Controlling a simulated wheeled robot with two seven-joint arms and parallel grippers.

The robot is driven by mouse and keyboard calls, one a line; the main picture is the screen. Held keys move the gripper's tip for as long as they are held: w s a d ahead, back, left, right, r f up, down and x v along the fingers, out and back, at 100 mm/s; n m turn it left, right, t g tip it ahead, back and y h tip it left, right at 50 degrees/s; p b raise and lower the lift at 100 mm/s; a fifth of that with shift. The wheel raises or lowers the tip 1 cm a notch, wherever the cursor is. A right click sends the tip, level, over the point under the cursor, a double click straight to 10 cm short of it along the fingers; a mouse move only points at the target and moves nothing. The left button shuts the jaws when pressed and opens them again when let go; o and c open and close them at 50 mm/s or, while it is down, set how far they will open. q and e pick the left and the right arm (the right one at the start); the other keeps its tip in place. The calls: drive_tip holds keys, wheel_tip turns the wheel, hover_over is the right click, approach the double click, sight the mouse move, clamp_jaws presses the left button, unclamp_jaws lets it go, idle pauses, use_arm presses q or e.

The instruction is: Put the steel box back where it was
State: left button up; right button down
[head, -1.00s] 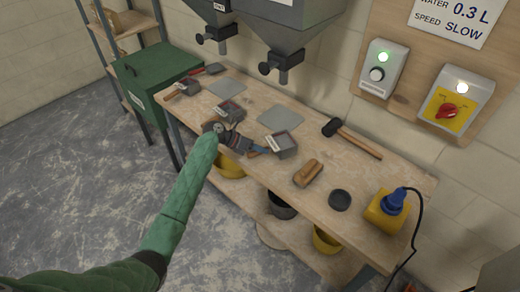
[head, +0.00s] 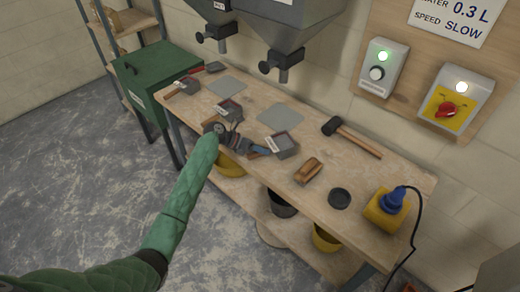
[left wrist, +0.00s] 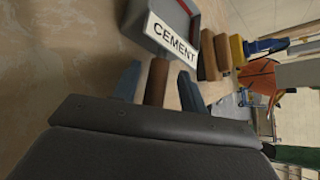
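Several alike small grey steel boxes with white labels stand on the wooden bench. One (head: 187,86) is at the far left, one (head: 231,108) is further along, and one (head: 286,142) is just beyond my left gripper (head: 260,150). In the left wrist view the nearest box (left wrist: 183,20) carries the label CEMENT and has a brown handle (left wrist: 157,82). The handle lies between the two blue fingers of my left gripper (left wrist: 160,80), with a gap visible on each side. The fingers look open. My right gripper is out of view.
Grey flat plates (head: 281,117) lie behind the boxes. A wooden brush (head: 308,171), a dark round lid (head: 340,198), a mallet (head: 352,137) and a yellow-and-blue item (head: 386,211) are to the right. Hoppers (head: 285,25) hang above the bench. Buckets (head: 327,238) stand below.

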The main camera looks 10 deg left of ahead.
use_arm(q)
drive_tip(key=shift+f, duration=0.1)
drive_tip(key=shift+b+v, duration=0.45)
drive_tip(key=shift+v, duration=0.4)
drive_tip(key=b+v, duration=0.1)
drive_tip(key=v, duration=0.3)
drive_tip(key=shift+s+a, duration=0.1)
drive_tip(key=shift+a, duration=0.25)
drive_tip(key=shift+s+a+r+b, duration=0.1)
drive_tip(key=shift+a+r+b, duration=0.25)
drive_tip(key=shift+a+r, duration=0.25)
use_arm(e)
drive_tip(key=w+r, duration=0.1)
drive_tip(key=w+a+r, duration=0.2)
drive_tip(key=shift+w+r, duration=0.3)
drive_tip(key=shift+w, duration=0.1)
